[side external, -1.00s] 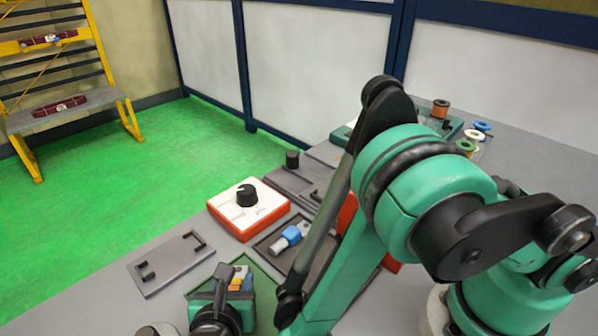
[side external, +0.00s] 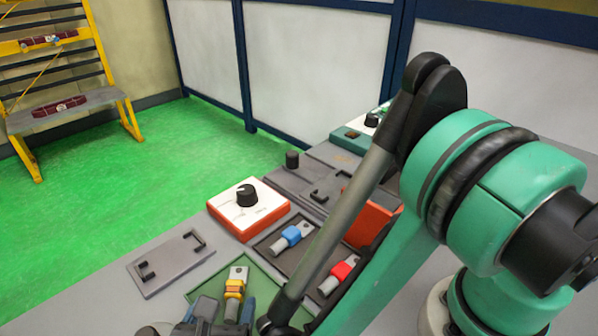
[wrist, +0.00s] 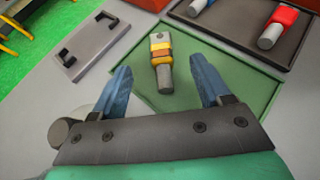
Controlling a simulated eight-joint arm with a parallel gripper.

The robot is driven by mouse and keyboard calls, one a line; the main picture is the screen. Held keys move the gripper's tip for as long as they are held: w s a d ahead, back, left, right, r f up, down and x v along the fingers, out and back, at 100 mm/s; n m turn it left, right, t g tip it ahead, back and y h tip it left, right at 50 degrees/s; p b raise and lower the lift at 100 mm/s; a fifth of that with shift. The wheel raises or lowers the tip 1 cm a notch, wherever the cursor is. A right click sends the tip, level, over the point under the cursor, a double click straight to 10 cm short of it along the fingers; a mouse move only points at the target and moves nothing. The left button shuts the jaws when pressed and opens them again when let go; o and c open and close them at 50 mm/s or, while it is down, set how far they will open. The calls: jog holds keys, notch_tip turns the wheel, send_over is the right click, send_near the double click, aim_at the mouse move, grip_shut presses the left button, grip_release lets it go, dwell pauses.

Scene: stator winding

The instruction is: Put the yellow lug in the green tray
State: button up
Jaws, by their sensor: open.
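The yellow lug (side external: 235,285), a grey metal lug with a yellow and orange band, lies on the floor of the green tray (side external: 265,282). The wrist view shows the lug (wrist: 161,62) inside the tray (wrist: 235,72), apart from both fingers. My gripper (wrist: 161,68) is open and empty, with one blue finger to each side of the lug in the picture. In the side external view my gripper (side external: 222,312) is at the near edge of the tray, partly cut off by the frame and hiding the tray's near part.
A dark tray behind holds a blue lug (side external: 292,237) and a red lug (side external: 340,272). A white and orange box with a black knob (side external: 247,200) stands beside it. A grey plate with two handles (side external: 170,262) lies to the left, with bare table around it.

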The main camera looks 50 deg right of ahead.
aim_at(238, 286)
jog(key=shift+s+a+r, duration=0.1)
jog(key=shift+s+r, duration=0.05)
jog(key=shift+r, duration=0.15)
jog(key=w+d+r+m, duration=0.1)
jog(key=w+d+r+m+g+y, duration=0.1)
jog(key=d+m, duration=0.1)
jog(key=w+d+r+m+g, duration=0.1)
jog(key=w, duration=0.1)
jog(key=shift+d+r+m, duration=0.15)
jog(key=shift+d+m, duration=0.15)
jog(key=shift+d, duration=0.1)
jog(key=s+d+r+m+y, duration=0.1)
jog(key=d+r+m+y, duration=0.2)
jog(key=d+m, duration=0.5)
jog(key=s+d+r+m+y, duration=0.1)
jog(key=d+r+m+y, duration=0.2)
jog(key=d+m, duration=0.6)
jog(key=shift+s+d+r+m+t+y, duration=0.25)
jog(key=shift+m+y, duration=0.55)
jog(key=shift+m, duration=1.9)
jog(key=shift+f, duration=0.15)
